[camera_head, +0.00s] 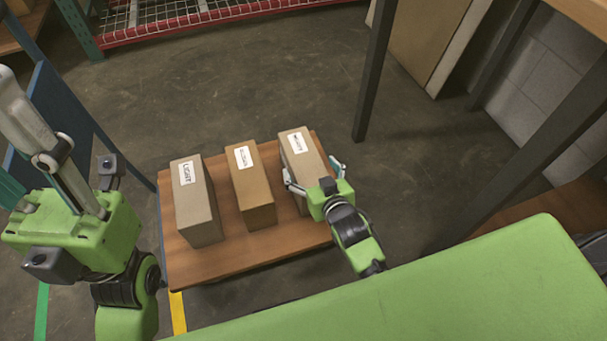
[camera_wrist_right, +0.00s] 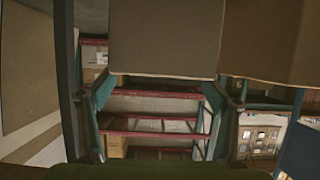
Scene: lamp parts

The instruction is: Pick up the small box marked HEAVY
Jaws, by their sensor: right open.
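Three cardboard boxes stand in a row on a low wooden table in the head view. The right box (camera_head: 302,146) has a white label on top that looks like HEAVY, though the small print is blurred. My right gripper (camera_head: 314,178) is open at this box's near end, with one finger along each side. Its lower near end is partly hidden by the gripper. In the right wrist view, a brown box face (camera_wrist_right: 166,40) sits between the open fingers (camera_wrist_right: 165,92); contact cannot be told. My left gripper (camera_head: 50,155) is raised at the left, away from the boxes.
The left box (camera_head: 197,205) is labelled LIGHT. The middle box (camera_head: 251,190) has an unreadable label and stands close left of the right box. The wooden table (camera_head: 235,263) has bare space in front. A dark post (camera_head: 374,75) rises behind right. A red rack (camera_head: 180,22) stands behind.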

